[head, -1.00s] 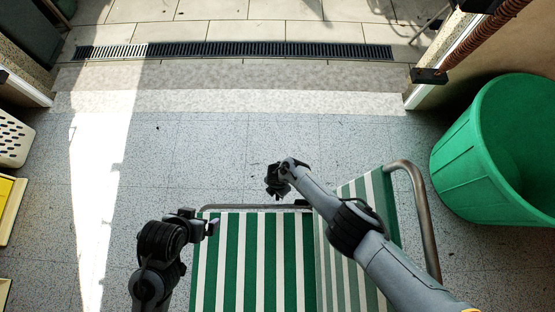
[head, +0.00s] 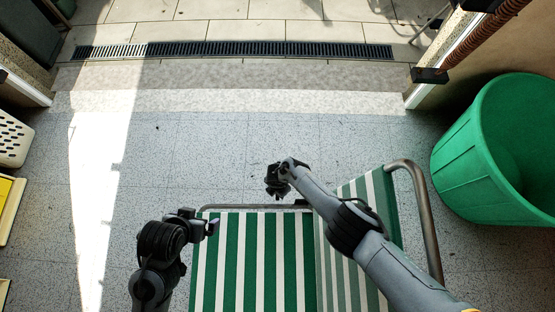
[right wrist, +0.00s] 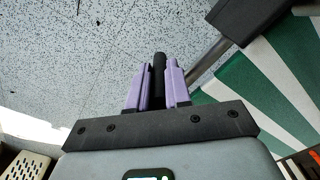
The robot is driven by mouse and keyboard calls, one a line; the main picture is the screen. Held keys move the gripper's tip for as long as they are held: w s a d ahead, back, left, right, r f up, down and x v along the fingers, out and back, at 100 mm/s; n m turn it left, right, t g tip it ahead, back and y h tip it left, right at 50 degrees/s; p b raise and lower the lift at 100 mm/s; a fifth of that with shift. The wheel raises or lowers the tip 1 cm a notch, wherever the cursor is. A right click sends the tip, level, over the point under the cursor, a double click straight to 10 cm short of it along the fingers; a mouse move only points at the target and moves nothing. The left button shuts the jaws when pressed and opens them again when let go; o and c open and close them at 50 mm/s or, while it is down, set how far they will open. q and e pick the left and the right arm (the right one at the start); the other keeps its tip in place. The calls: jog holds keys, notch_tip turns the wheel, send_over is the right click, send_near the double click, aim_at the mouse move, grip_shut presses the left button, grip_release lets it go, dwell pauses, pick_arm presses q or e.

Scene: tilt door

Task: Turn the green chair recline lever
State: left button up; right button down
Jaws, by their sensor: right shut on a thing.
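The green-and-white striped chair (head: 240,262) stands at the bottom centre of the head view, its striped back section (head: 372,200) raised at the right. It also shows at the right of the right wrist view (right wrist: 270,90). My right gripper (head: 276,190) is just beyond the chair's far edge. In the right wrist view its purple fingers (right wrist: 158,85) are shut on a dark lever (right wrist: 159,62), whose tip shows between them. In the head view the lever is hidden. My left gripper (head: 213,226) hangs over the chair's left edge; its finger gap is unclear.
A large green bin (head: 480,150) stands at the right. A white perforated basket (head: 14,138) and a yellow item (head: 10,205) are at the left edge. The speckled floor beyond the chair is clear up to the step (head: 230,102).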

jog(key=shift+a+f+b, duration=0.2)
jog(key=shift+b, duration=0.15)
jog(key=h+b, duration=0.2)
jog(key=b, duration=0.1)
jog(key=shift+a+h, duration=0.35)
jog(key=shift+h, duration=0.05)
jog(key=c, duration=1.1)
grip_release()
jog(key=shift+o, duration=0.2)
jog(key=shift+r, duration=0.1)
jog(key=shift+r, duration=0.1)
